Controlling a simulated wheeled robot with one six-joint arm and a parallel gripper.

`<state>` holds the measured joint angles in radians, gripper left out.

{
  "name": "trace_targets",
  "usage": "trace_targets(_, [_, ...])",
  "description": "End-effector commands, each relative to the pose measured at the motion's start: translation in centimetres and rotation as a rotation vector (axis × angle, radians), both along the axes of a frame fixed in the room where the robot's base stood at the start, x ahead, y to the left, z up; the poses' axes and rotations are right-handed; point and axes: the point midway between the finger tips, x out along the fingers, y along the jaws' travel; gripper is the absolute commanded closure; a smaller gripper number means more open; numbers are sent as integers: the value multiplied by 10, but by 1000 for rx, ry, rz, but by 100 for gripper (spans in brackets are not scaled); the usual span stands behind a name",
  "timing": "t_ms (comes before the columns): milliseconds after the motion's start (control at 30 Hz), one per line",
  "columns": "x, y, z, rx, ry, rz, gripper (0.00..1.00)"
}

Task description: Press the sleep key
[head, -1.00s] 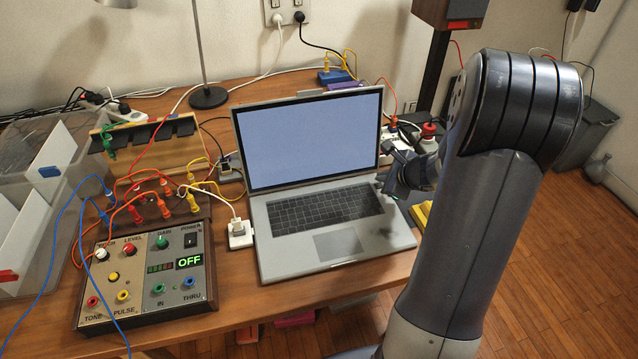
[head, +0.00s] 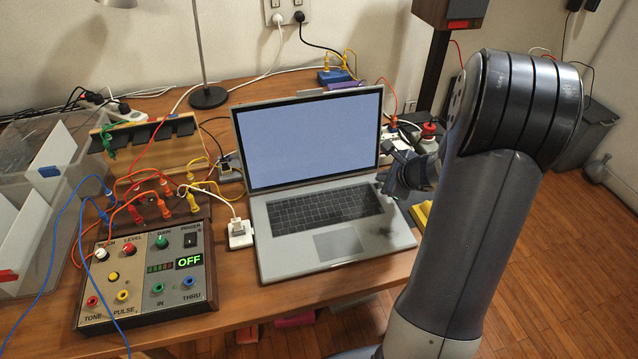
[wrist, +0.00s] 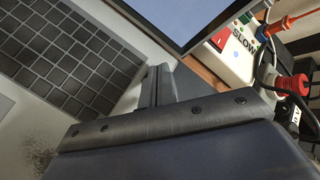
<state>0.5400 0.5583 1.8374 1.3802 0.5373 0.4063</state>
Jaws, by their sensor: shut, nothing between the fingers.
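A silver laptop (head: 276,215) stands open on the wooden desk, with a pale blue lit screen (head: 315,137). Its dark keyboard (head: 325,209) also shows in the wrist view (wrist: 68,55), at the upper left. The key legends are too small to read, so I cannot tell which key is the sleep key. My gripper (head: 382,184) is shut and empty at the right edge of the keyboard, near the screen's lower right corner. In the wrist view my gripper (wrist: 155,82) is beside the keyboard's right end. I cannot tell whether its tips touch the laptop.
A control box (head: 150,275) reading OFF, with cables, stands left of the laptop. A white adapter (head: 239,232) sits between them. A power strip with a red plug (head: 428,131) lies behind my gripper; it also shows in the wrist view (wrist: 292,84).

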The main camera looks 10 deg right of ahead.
Motion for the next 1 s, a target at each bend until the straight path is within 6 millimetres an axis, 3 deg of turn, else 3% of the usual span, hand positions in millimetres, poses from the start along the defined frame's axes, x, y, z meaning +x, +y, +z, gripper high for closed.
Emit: trace_targets(1000, [0,0,-12,0,0,0,100])
